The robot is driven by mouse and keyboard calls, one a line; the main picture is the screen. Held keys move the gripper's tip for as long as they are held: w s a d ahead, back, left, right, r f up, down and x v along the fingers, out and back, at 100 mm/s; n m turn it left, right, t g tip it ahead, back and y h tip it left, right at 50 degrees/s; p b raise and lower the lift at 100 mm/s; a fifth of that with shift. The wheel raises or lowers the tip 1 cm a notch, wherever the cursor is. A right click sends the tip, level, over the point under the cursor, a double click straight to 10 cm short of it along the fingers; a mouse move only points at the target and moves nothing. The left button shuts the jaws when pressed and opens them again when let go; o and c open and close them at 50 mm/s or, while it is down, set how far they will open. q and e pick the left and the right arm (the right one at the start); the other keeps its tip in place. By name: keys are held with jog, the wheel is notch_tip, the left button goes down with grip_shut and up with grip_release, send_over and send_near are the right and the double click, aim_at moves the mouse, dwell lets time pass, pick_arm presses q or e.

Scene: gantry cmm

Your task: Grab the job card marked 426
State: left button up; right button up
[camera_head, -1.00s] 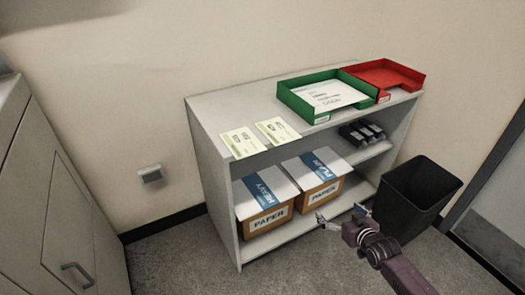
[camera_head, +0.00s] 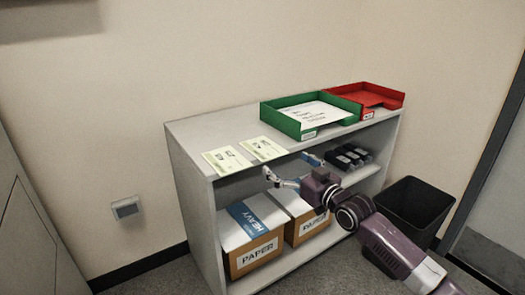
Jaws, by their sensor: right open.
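Two pale green cards lie flat side by side on the front left of the shelf unit's top: a left card (camera_head: 227,160) and a right card (camera_head: 263,149). Their print is too small to read, so I cannot tell which is marked 426. My right gripper (camera_head: 286,168) is open and empty, its fingers pointing left. In the picture it is just below and right of the right card, in front of the upper compartment. It touches neither card. My left gripper is out of view.
A green tray (camera_head: 272,116) holding white paper and a red tray (camera_head: 397,98) stand on the grey shelf unit (camera_head: 190,126). Paper boxes (camera_head: 258,259) fill the lower shelf, and black items (camera_head: 336,161) sit on the upper one. A black bin (camera_head: 418,203) stands at the right.

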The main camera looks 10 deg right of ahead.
aim_at(263, 148)
jog(key=b+x, duration=0.1)
jog(key=x, duration=0.3)
jog(key=shift+a, duration=0.15)
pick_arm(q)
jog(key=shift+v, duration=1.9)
pick_arm(e)
jog(key=c, duration=0.8)
